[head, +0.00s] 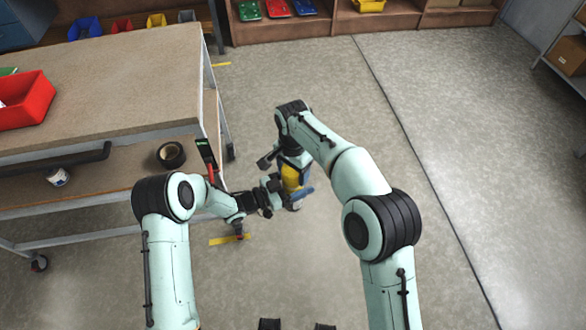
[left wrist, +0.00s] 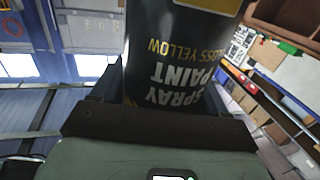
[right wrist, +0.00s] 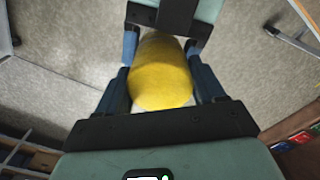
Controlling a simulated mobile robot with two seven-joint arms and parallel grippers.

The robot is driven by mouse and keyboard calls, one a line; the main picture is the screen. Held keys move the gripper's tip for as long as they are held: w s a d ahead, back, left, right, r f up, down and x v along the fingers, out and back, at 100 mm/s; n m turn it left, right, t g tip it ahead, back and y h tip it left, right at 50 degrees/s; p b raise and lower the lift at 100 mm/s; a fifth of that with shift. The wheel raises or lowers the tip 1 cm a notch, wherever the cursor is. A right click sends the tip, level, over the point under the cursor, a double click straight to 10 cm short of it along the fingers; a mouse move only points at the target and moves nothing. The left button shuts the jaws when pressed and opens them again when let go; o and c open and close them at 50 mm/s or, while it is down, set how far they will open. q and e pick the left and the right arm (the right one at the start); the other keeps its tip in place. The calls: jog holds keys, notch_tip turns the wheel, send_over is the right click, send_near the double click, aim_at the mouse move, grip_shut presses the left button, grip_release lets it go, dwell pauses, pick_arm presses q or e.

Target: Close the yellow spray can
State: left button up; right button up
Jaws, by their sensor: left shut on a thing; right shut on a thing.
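The spray can (left wrist: 172,55) is dark, with "spray paint gloss yellow" printed on it upside down in the left wrist view. My left gripper (head: 297,195) is shut around its body, above the floor. A yellow cap (right wrist: 160,75) is between the blue fingers of my right gripper (right wrist: 160,60), which is shut on it. The cap also shows as a yellow patch in the head view (head: 291,178), directly above my left gripper. The two grippers are very close together. The join between cap and can is hidden, so I cannot tell whether they touch.
A workbench (head: 120,85) stands at the left, close to my left arm. It bears a red bin (head: 27,100), and a black tape roll (head: 171,154) lies on its lower shelf. A wooden shelf (head: 330,27) runs along the back. The floor (head: 480,150) at right is clear.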

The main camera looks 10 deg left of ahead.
jog(key=shift+f, duration=0.4)
jog(key=o, duration=1.1)
jog(key=shift+c, duration=0.2)
notch_tip(320, 180, up, 12)
